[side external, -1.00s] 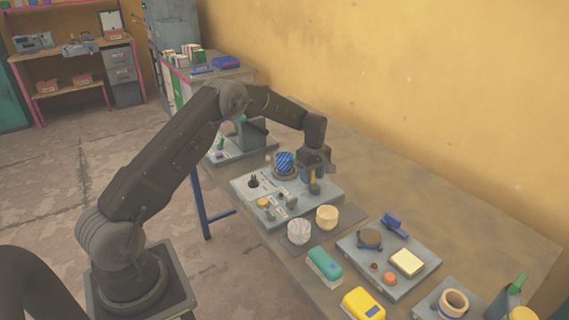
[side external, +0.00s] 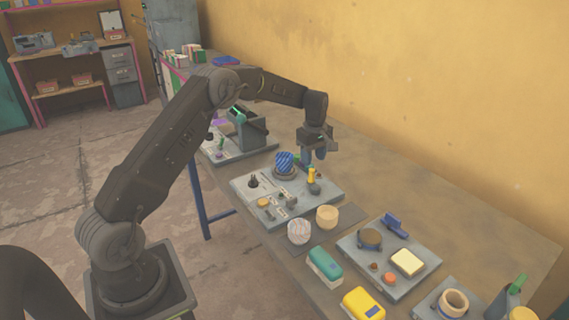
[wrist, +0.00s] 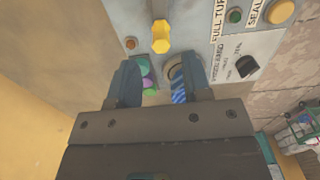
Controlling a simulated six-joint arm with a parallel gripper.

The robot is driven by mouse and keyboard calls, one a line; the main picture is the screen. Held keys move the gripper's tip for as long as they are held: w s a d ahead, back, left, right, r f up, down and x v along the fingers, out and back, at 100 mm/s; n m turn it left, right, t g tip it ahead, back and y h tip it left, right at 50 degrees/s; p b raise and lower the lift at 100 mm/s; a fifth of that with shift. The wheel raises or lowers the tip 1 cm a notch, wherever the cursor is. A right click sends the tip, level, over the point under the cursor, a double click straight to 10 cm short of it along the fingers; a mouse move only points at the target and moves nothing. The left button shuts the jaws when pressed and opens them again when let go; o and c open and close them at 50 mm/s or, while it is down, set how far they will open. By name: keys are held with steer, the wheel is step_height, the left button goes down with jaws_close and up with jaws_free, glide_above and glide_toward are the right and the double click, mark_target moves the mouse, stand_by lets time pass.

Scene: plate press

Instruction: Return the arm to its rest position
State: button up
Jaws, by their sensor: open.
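My gripper (side external: 316,157) is open and empty above the far right part of the grey press panel (side external: 247,198). In the wrist view its two fingers (wrist: 161,82) are spread apart, with the panel beyond them. A yellow handle (side external: 311,175) stands upright on the panel just below the gripper; it also shows in the wrist view (wrist: 160,37), ahead of the fingertips. A blue striped piece (side external: 284,162) sits on a round base to the left of the gripper; in the wrist view it is partly hidden behind one finger (wrist: 179,91). My gripper touches neither visibly.
A second panel (side external: 350,245) holds a yellow block. Another grey device (side external: 243,130) stands further back. The table along the yellow wall is clear.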

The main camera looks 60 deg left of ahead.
steer(key=shift+r, duration=0.5)
steer(key=s+d+r+m+t, duration=0.1)
steer(key=s+d+r+m, duration=0.3)
steer(key=s+d+r, duration=0.4)
steer(key=s+d+r+m+t, duration=0.2)
steer(key=s+d+r+m, duration=0.35)
steer(key=r, duration=0.45)
steer(key=s+d+m+t, duration=0.1)
steer(key=s+d+m, duration=0.2)
steer(key=s, duration=0.7)
steer(key=s+d+f+m+t, duration=0.1)
steer(key=s+d+m, duration=0.2)
steer(key=s, duration=0.8)
steer(key=shift+m+t, duration=0.3)
steer(key=shift+m, duration=0.95)
steer(key=shift+d, duration=0.1)
